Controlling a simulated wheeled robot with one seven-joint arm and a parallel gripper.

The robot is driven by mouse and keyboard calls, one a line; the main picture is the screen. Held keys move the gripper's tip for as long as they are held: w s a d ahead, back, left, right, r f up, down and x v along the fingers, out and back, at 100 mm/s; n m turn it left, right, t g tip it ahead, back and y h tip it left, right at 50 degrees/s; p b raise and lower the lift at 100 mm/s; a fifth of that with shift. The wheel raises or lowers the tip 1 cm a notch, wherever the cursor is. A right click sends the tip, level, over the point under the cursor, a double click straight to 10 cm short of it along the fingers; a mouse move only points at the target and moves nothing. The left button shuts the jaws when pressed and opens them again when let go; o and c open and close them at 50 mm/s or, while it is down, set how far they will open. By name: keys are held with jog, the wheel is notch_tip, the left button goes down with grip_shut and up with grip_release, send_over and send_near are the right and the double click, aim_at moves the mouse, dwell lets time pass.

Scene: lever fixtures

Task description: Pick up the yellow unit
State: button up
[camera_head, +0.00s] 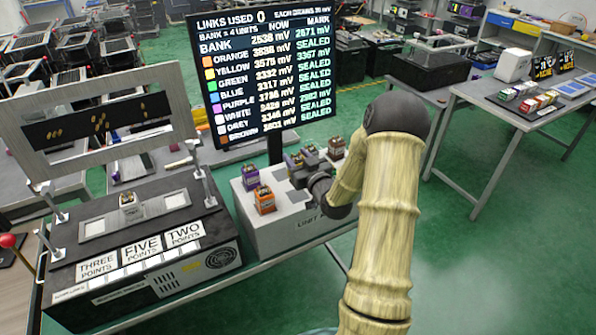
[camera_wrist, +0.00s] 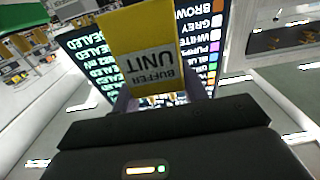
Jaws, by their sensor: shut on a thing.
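In the wrist view a yellow unit (camera_wrist: 138,35) with a white label reading "BUFFER UNIT", upside down in the picture, stands between the fingers of my gripper (camera_wrist: 160,101). My gripper is shut on it. In the head view my gripper (camera_head: 304,174) is low over the grey unit bench (camera_head: 275,233), among the small units. The yellow unit cannot be told apart for sure there, as my gripper and arm cover that part. Whether it still touches the bench is not clear.
A purple unit (camera_head: 250,177) and an orange unit (camera_head: 265,200) stand left of my gripper. A brown unit (camera_head: 336,147) stands behind it. A screen (camera_head: 262,75) rises behind the bench. A points station (camera_head: 150,255) at left holds a pale unit (camera_head: 128,204).

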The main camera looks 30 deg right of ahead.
jog(key=shift+r, duration=1.05)
